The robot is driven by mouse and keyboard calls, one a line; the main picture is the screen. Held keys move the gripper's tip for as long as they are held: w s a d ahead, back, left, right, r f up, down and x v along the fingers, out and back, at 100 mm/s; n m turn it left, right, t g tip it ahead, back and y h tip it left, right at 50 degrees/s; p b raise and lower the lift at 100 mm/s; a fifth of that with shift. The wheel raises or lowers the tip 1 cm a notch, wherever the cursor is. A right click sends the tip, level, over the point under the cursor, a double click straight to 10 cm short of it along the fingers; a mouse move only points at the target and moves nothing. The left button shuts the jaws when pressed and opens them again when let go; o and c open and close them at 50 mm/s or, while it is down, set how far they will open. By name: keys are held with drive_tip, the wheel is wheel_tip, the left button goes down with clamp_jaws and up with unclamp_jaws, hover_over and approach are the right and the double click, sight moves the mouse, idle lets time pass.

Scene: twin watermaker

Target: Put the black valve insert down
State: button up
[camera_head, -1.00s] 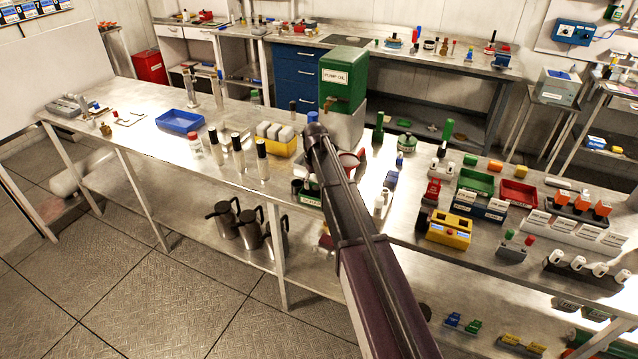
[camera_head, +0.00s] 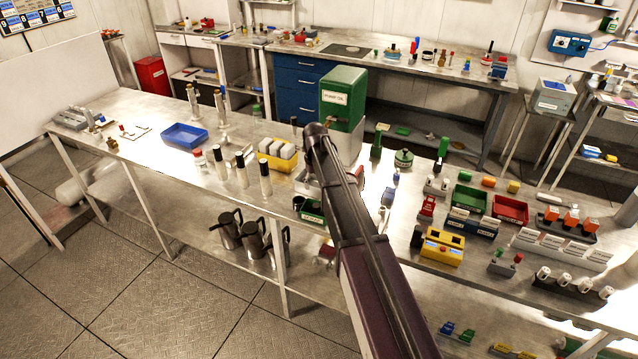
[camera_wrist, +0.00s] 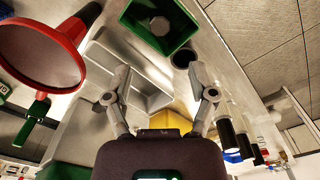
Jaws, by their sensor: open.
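My gripper (camera_wrist: 159,70) is open in the wrist view, its two fingers apart with nothing between their tips. Ahead of the fingertips is a green square box (camera_wrist: 131,14). A dark round piece (camera_wrist: 160,25) lies inside it and looks like the black valve insert, but I cannot be sure. In the head view, my arm covers my gripper. A green box with a label (camera_head: 312,211) shows at the bench's front edge beside my arm, and seems to be the same box.
A pale tray (camera_wrist: 140,78) lies below the fingers.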

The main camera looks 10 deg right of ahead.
drive_tip(key=shift+r+p, duration=0.4)
drive_tip(key=shift+r, duration=0.3)
drive_tip(key=s+d+m, duration=0.1)
drive_tip(key=s+m, duration=0.1)
drive_tip(key=s, duration=2.7)
drive_tip(key=shift+m, duration=0.3)
